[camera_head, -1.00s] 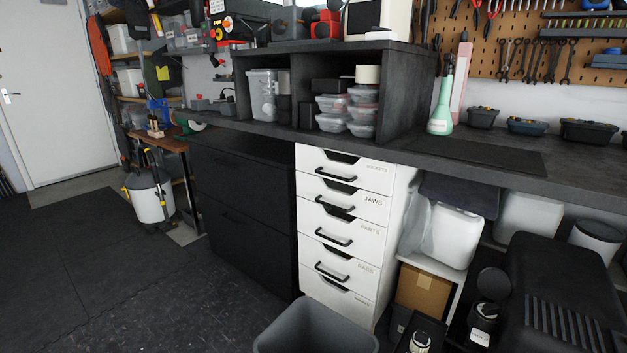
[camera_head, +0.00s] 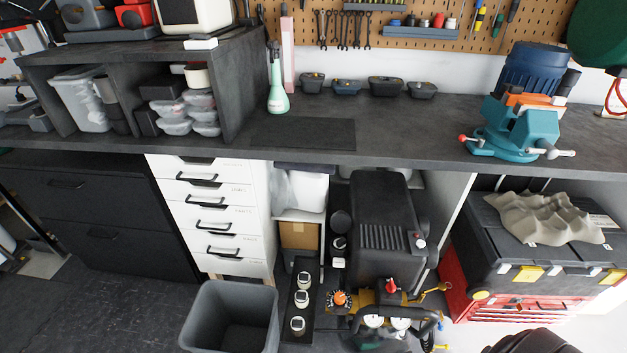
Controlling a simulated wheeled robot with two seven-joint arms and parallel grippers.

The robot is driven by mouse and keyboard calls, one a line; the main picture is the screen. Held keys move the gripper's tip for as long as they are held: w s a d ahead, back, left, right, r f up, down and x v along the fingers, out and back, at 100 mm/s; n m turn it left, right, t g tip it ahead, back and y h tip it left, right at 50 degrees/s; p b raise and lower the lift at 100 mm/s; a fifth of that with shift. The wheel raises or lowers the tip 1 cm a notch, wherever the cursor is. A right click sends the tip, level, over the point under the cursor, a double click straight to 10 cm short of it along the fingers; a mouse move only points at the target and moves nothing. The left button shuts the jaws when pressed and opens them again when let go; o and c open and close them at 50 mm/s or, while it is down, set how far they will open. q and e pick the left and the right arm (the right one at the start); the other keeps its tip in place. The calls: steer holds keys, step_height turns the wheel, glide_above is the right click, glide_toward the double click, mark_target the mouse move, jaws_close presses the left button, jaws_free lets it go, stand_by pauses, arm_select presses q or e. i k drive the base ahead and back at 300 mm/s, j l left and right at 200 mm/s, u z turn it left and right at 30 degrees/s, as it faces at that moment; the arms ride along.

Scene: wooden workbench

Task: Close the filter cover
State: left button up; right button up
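A black air compressor (camera_head: 378,225) with a ribbed housing stands under the bench, right of centre. At its left side a round black disc (camera_head: 340,222) stands above a small black cylinder (camera_head: 338,243) with a pale label. The disc looks like a raised filter cover, but it is too small to be sure or to see a hinge. An orange knob (camera_head: 340,298), a red knob (camera_head: 391,286) and gauges (camera_head: 374,321) are at the compressor's front. Neither of my grippers shows in the view.
A grey open bin (camera_head: 232,318) stands on the floor left of the compressor. Between them is a black strip with several capped, white-labelled items (camera_head: 302,298). A red tool chest (camera_head: 530,307) stands to the right. A teal vise (camera_head: 520,130) sits on the bench (camera_head: 400,125) above.

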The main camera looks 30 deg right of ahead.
mark_target(340, 221)
steer(key=z, duration=1.1)
steer(key=k+j+z, duration=0.25)
steer(key=j, duration=0.15)
steer(key=i, duration=0.1)
